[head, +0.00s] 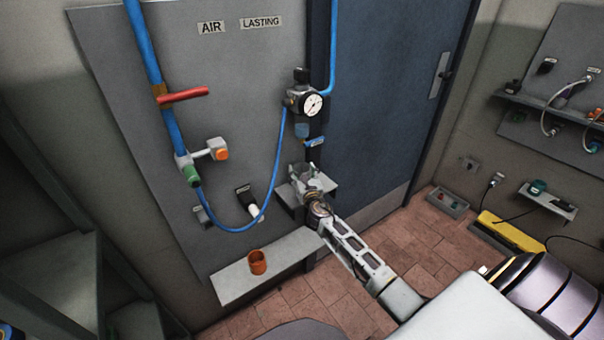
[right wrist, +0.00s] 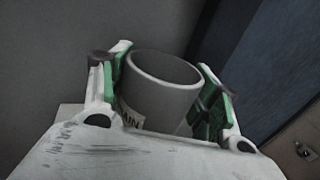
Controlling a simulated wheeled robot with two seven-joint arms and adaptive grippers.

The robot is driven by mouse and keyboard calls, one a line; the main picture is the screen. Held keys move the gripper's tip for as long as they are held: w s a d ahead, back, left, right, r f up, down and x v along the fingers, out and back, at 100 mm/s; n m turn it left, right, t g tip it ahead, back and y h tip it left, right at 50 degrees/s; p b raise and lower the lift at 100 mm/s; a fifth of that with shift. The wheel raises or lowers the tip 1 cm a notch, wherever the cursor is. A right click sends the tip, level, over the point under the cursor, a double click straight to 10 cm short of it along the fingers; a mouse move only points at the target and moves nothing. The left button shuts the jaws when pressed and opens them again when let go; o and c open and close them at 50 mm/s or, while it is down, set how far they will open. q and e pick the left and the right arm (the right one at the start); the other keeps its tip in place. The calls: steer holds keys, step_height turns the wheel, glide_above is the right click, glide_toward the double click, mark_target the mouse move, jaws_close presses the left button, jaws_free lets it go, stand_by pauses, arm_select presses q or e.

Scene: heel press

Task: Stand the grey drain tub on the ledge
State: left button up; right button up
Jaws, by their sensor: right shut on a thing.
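My right gripper (head: 303,173) is at the grey wall panel, below the pressure gauge. In the right wrist view its green-padded fingers (right wrist: 165,95) are shut on the grey drain tub (right wrist: 162,88), one on each side. The tub is open-topped and looks empty, with a partly hidden white label ending in "IN". Its base is hidden behind the gripper body. A small grey ledge (head: 322,192) shows beside and under the gripper in the head view. I cannot tell whether the tub touches it. My left gripper is not in view.
A wider shelf (head: 228,287) lower left carries an orange-brown cup (head: 258,262). A blue hose (head: 275,170) loops left of the gripper, and the gauge with its regulator (head: 305,103) hangs above. A blue door (head: 385,100) stands to the right.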

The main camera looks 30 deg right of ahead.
steer(key=shift+f, duration=0.35)
stand_by(0.4)
steer(key=o, duration=1)
steer(key=shift+s, duration=0.1)
steer(key=shift+v, duration=5.9)
steer(key=shift+r, duration=0.1)
step_height(320, 180, up, 9)
steer(key=p, duration=0.8)
steer(key=shift+p, duration=0.35)
steer(key=shift+r+p, duration=0.5)
